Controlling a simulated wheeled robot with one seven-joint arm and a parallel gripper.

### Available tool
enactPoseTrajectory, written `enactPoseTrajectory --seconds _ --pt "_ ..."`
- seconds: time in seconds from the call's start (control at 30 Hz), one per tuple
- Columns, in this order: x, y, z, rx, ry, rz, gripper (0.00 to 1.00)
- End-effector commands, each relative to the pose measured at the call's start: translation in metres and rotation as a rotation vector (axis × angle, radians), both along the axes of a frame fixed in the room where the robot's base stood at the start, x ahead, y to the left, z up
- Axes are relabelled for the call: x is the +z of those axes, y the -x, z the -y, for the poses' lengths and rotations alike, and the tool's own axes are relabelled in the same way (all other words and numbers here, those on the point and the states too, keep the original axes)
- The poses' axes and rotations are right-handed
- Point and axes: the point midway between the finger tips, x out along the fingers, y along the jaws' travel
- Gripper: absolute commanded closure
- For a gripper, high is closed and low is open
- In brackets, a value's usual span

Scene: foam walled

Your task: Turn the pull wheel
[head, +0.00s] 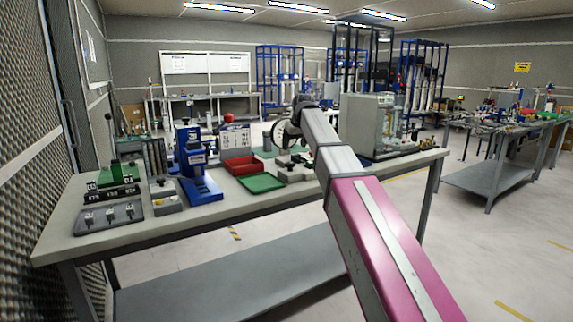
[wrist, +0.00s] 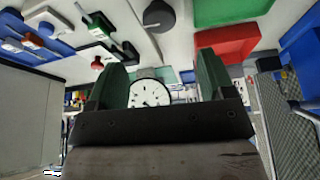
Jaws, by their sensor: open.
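In the wrist view, my gripper (wrist: 160,74) shows two green fingers spread apart with nothing held between them. A round disc with a dark rim and pale, marked face (wrist: 150,93) shows beyond the gap, closer to the left finger. A similar round, dark-rimmed wheel (head: 284,135) stands above the bench beside my arm's end in the head view. I cannot tell for sure that it is the pull wheel, or how far the fingers are from it. In the head view my arm hides much of the gripper.
The long bench (head: 150,225) carries a blue press (head: 197,170), a green tray (head: 262,182), a red tray (head: 240,165) and a grey cabinet (head: 366,122). The trays lie left of my arm, the cabinet right. Bare floor (head: 480,235) lies right of the bench.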

Motion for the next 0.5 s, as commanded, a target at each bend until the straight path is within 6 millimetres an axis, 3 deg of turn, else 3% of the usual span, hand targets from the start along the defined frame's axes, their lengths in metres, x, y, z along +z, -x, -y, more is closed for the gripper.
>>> enactPoseTrajectory --seconds 0.17,0.5 --pt "-0.015 -0.005 -0.003 0.0 0.0 0.0 0.25" --pt "-0.07 -0.026 -0.014 -0.001 0.0 -0.001 0.25"
